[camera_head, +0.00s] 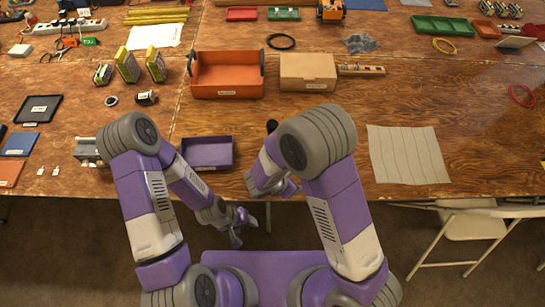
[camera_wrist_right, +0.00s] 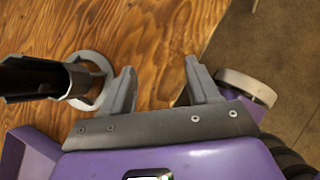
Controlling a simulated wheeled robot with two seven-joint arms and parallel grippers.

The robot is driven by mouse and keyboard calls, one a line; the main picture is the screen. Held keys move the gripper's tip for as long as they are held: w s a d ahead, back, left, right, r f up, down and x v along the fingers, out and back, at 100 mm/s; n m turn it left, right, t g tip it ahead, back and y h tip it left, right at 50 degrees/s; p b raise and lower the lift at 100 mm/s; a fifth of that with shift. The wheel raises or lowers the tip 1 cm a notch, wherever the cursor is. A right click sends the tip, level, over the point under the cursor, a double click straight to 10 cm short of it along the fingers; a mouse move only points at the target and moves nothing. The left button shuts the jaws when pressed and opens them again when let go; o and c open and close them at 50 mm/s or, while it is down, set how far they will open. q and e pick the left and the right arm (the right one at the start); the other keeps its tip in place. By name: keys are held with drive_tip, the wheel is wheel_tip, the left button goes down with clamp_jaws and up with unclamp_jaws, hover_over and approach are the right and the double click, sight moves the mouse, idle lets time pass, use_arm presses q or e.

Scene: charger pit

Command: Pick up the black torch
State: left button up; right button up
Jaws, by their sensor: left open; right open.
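The black torch (camera_wrist_right: 28,78) is a dark cylinder reaching in from the left edge of the right wrist view, with a grey ring (camera_wrist_right: 82,100) at its end. In the head view a small black end (camera_head: 271,126) shows beside my right arm, which hides the rest. My right gripper (camera_wrist_right: 160,76) is open and empty over the table's front edge, its left finger close to the ring; I cannot tell if they touch. My left gripper (camera_head: 244,230) is open and empty in front of the table edge.
A purple tray (camera_head: 208,139) lies left of my right arm. An orange bin (camera_head: 227,95) and a cardboard box (camera_head: 308,86) stand behind. A grey cloth (camera_head: 408,181) lies at the right, with a folding chair (camera_head: 470,228) in front of the table.

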drive_tip(key=w+a+r+n+t+b, duration=0.3)
drive_tip(key=w+a+r+n+t, duration=0.35)
drive_tip(key=w+a+t, duration=0.2)
drive_tip(key=shift+m+y, duration=0.25)
drive_tip(key=shift+y, duration=0.15)
drive_tip(key=shift+r+b+x, duration=0.15)
drive_tip(key=shift+r+x, duration=0.05)
drive_tip(key=shift+x, duration=0.85)
drive_tip(key=shift+r+b+x, duration=0.2)
drive_tip(key=shift+r+x, duration=0.05)
drive_tip(key=shift+x, duration=0.85)
drive_tip(key=shift+r+b+x, duration=0.15)
drive_tip(key=shift+r+x, duration=0.05)
drive_tip(key=shift+x, duration=0.85)
use_arm(q)
wheel_tip(320, 180, down, 6)
drive_tip(key=shift+w+r, duration=0.1)
drive_tip(key=shift+r, duration=0.15)
use_arm(e)
drive_tip(key=shift+w+d, duration=0.15)
clamp_jaws()
